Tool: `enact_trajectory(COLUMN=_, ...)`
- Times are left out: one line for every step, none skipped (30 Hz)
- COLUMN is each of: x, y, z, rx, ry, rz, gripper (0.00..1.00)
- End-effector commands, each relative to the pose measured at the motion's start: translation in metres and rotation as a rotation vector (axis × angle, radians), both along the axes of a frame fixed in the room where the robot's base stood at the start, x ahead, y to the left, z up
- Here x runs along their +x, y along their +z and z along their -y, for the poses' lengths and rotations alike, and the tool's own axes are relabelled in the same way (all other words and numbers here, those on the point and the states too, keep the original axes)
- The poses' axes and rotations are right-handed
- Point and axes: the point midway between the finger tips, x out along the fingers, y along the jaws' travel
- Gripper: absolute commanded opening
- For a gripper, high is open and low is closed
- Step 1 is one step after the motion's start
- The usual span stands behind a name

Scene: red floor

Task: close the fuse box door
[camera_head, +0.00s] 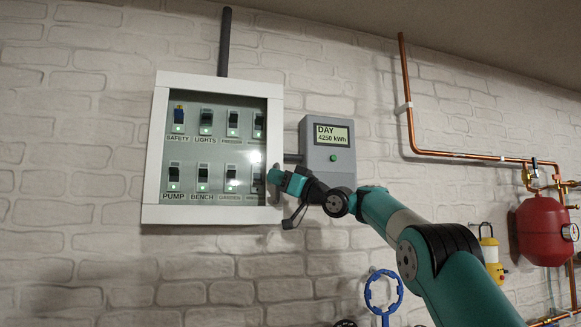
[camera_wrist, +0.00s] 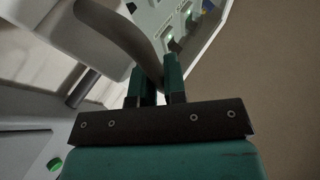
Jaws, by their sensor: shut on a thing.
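The fuse box (camera_head: 154,150) is a white-framed box on the brick wall with two rows of labelled switches. Its clear door (camera_head: 215,148) lies over the switches, and they show through it; I cannot tell whether it is fully shut or slightly ajar. My gripper (camera_head: 275,178) is at the lower right edge of the door. In the wrist view my gripper (camera_wrist: 158,75) has its teal fingers shut on a curved grey door handle (camera_wrist: 128,36). Some lit switches (camera_wrist: 172,40) show beyond the fingers. In the head view my gripper mostly hides the handle.
A grey meter (camera_head: 330,165) reading DAY 4250 kWh stands just right of my gripper. Copper pipes (camera_head: 408,100), a red tank (camera_head: 543,230), a yellow lamp (camera_head: 489,250) and a blue valve wheel (camera_head: 370,292) are to the right.

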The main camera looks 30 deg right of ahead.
Motion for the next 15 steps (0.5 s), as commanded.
enact_trajectory(x=0.0006, y=0.0071, z=-0.0035, rx=0.003, ry=0.001, rz=0.01, gripper=0.0)
enact_trajectory(x=0.0012, y=0.0069, z=-0.004, rx=0.003, ry=0.001, rz=0.01, gripper=0.0)
enact_trajectory(x=0.0019, y=0.0065, z=-0.0044, rx=0.002, ry=0.001, rz=0.011, gripper=0.0)
enact_trajectory(x=0.0024, y=0.0064, z=-0.0044, rx=0.003, ry=0.0, rz=0.011, gripper=0.0)
enact_trajectory(x=0.0027, y=0.0061, z=-0.0044, rx=0.004, ry=-0.001, rz=0.011, gripper=0.0)
enact_trajectory(x=0.003, y=0.0059, z=-0.0042, rx=0.003, ry=-0.002, rz=0.011, gripper=0.0)
enact_trajectory(x=0.0031, y=0.0056, z=-0.0039, rx=0.003, ry=-0.002, rz=0.011, gripper=0.0)
enact_trajectory(x=0.0032, y=0.0055, z=-0.0036, rx=0.003, ry=-0.003, rz=0.011, gripper=0.0)
enact_trajectory(x=0.0034, y=0.0053, z=-0.0032, rx=0.004, ry=-0.004, rz=0.011, gripper=0.0)
enact_trajectory(x=0.0033, y=0.0052, z=-0.003, rx=0.003, ry=-0.005, rz=0.01, gripper=0.0)
enact_trajectory(x=0.0033, y=0.0052, z=-0.0028, rx=0.003, ry=-0.005, rz=0.01, gripper=0.0)
enact_trajectory(x=0.0035, y=0.005, z=-0.0025, rx=0.003, ry=-0.005, rz=0.01, gripper=0.0)
enact_trajectory(x=0.0034, y=0.0049, z=-0.0023, rx=0.004, ry=-0.006, rz=0.01, gripper=0.0)
enact_trajectory(x=0.0035, y=0.0048, z=-0.0022, rx=0.004, ry=-0.006, rz=0.01, gripper=0.0)
enact_trajectory(x=0.0036, y=0.0047, z=-0.0017, rx=0.003, ry=-0.007, rz=0.01, gripper=0.22)
